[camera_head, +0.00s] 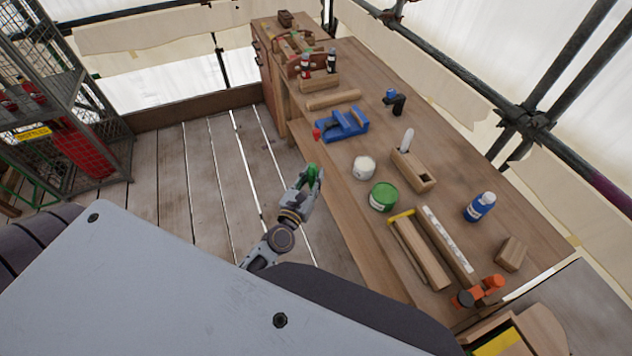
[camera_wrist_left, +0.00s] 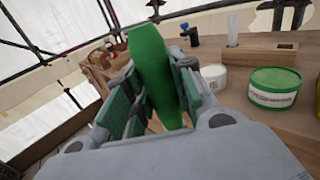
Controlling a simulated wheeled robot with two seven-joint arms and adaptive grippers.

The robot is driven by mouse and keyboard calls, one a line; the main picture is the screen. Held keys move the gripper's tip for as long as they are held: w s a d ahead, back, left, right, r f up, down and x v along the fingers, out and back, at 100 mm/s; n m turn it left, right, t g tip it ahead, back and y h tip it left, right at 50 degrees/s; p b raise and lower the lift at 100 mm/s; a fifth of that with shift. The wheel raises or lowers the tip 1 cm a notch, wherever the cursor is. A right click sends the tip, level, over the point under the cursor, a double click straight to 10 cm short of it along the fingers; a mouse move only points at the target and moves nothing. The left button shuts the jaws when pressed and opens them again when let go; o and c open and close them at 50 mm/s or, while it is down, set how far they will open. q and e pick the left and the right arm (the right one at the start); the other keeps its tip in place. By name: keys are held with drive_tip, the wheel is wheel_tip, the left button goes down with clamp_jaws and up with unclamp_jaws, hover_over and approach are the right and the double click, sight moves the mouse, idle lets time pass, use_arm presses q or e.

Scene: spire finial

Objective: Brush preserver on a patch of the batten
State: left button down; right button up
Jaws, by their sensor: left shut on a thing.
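My left gripper (camera_head: 311,182) is held beside the bench's left edge, over the gap above the floor planks. It is shut on a long green object (camera_head: 311,174), which looks like a brush handle; no bristles show. In the left wrist view the green object (camera_wrist_left: 155,75) stands upright between the fingers. A green tin (camera_head: 383,197), perhaps the preserver, stands on the bench to the right, and also shows in the wrist view (camera_wrist_left: 275,88). A wooden batten (camera_head: 424,256) lies nearer, beside a pale-patched strip (camera_head: 447,244); which is the task's batten I cannot tell. My right gripper is not in view.
The workbench (camera_head: 505,213) also holds a white tub (camera_head: 364,167), a wooden block with a slot (camera_head: 413,172), a blue vise (camera_head: 343,125), a blue bottle (camera_head: 479,207) and an orange clamp (camera_head: 479,291). A wire cage (camera_head: 70,110) stands at the left.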

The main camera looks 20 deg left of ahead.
use_arm(q)
drive_tip(key=w+d+r+m+g+h+b, duration=0.2)
drive_tip(key=w+d+h, duration=0.4)
drive_tip(key=d, duration=0.5)
drive_tip(key=w+d+r+m+g+h+b, duration=0.3)
drive_tip(key=w+d+r+m+h+b, duration=0.1)
drive_tip(key=d, duration=0.7)
drive_tip(key=shift+w+m+h+b, duration=0.95)
drive_tip(key=shift+m+h, duration=0.45)
drive_tip(key=shift+m, duration=0.1)
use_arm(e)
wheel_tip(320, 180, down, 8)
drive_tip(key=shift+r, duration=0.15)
use_arm(q)
drive_tip(key=shift+f, duration=0.1)
drive_tip(key=shift+a+f+b, duration=0.1)
drive_tip(key=shift+f+b, duration=2.8)
drive_tip(key=shift+b, duration=0.75)
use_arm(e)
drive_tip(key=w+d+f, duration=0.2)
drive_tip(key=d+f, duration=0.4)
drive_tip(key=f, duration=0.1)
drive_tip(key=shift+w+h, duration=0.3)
